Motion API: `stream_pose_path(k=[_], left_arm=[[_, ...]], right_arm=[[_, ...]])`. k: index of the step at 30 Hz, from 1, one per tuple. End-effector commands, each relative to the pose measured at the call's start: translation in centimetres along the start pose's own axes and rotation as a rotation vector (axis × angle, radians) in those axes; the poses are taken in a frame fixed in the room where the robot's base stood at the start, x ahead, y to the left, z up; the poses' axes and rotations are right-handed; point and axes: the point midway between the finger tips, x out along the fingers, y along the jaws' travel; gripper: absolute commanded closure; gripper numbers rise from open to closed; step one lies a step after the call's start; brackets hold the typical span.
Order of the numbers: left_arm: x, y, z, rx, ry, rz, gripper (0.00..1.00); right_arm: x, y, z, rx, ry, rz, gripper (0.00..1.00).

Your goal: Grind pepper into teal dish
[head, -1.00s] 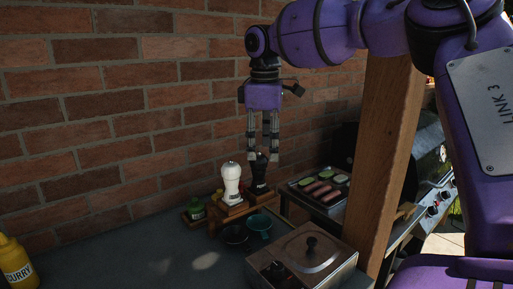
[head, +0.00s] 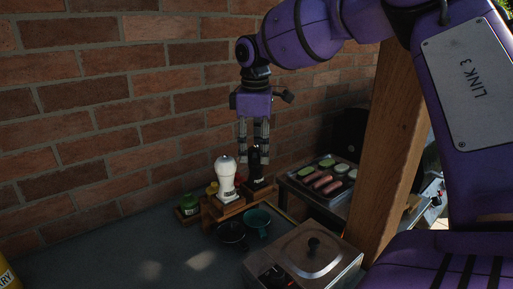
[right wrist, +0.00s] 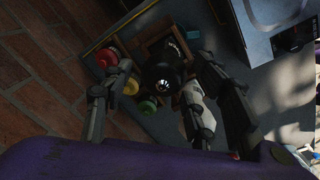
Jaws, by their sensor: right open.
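The black pepper mill (head: 258,174) stands upright on a wooden stand, beside the white mill (head: 225,176). My right gripper (head: 254,158) is open and points down, its fingers at the height of the black mill's upper part. In the right wrist view, the black mill (right wrist: 160,76) shows between the spread fingers of the gripper (right wrist: 160,105); I cannot tell whether they touch it. The teal dish (head: 257,219) sits on the counter in front of the stand, next to a dark dish (head: 231,232). My left gripper is not in view.
A green-lidded jar (head: 188,206) stands left of the wooden stand (head: 220,209). A lidded steel box (head: 305,255) is at front right. Behind it are a tray of food (head: 318,180) and a wooden post (head: 395,150). The counter's left part is largely clear.

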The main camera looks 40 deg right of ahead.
Motion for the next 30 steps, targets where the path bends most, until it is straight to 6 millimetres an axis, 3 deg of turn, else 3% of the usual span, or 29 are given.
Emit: stream_pose_path(k=[11, 21, 30], left_arm=[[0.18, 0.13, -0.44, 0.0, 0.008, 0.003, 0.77], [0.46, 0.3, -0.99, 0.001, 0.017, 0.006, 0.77], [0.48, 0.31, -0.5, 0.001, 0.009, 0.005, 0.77]], right_arm=[[0.9, -0.03, -0.02, 0.0, 0.001, 0.0, 0.47], [0.87, -0.02, -0.01, 0.0, 0.001, 0.0, 0.9], [0.89, -0.01, -0.01, 0.017, -0.001, 0.0, 0.9]])
